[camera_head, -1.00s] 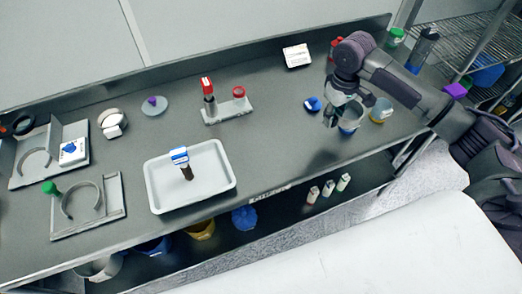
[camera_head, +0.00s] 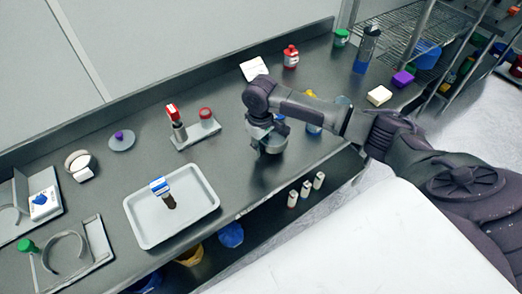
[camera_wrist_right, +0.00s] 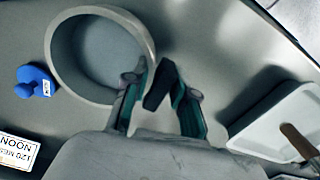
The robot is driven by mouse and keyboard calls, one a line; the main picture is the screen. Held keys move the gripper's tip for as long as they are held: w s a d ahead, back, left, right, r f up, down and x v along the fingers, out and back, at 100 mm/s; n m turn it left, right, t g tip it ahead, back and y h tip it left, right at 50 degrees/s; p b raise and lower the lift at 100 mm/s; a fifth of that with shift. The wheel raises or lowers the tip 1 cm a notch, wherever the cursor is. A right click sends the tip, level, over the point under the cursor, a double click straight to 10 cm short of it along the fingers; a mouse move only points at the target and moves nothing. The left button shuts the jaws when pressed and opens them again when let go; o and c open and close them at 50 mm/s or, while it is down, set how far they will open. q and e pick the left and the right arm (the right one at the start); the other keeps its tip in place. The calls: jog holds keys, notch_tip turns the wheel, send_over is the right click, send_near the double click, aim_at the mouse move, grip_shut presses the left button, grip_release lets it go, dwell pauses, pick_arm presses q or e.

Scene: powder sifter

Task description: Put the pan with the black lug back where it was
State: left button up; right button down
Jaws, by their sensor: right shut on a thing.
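The round grey pan (camera_head: 272,148) is in my right gripper (camera_head: 262,132) over the right half of the bench in the head view. In the right wrist view the pan (camera_wrist_right: 62,50) is a wide ring with a smooth floor. The fingers of my right gripper (camera_wrist_right: 158,88) are close together at its rim, shut on it. A dark piece sits between the fingertips; I cannot tell whether it is the black lug or a finger pad. Whether the pan touches the bench is unclear. My left gripper is not in view.
A white tray (camera_head: 142,238) with a blue-white topped brush stands left. A blue knobbed piece (camera_wrist_right: 36,82) and a label card (camera_wrist_right: 16,150) lie near the pan. A rack with red-topped items (camera_head: 202,132) stands behind.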

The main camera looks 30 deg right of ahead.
aim_at(261, 159)
notch_tip(261, 159, down, 4)
jog(key=shift+r+p, duration=0.25)
jog(key=shift+p, duration=0.25)
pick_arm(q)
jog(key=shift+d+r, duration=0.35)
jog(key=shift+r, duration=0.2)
pick_arm(e)
jog(key=shift+f, duration=0.1)
jog(key=shift+f, duration=0.1)
jog(key=c, duration=0.9)
grip_release()
jog(key=shift+c, duration=0.2)
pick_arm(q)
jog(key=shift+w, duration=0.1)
pick_arm(e)
notch_tip(261, 159, up, 11)
jog(key=b, duration=0.2)
jog(key=shift+f+b, duration=0.1)
jog(key=shift+b, duration=0.3)
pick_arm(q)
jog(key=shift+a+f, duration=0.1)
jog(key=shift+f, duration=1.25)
pick_arm(e)
jog(key=shift+r, duration=0.7)
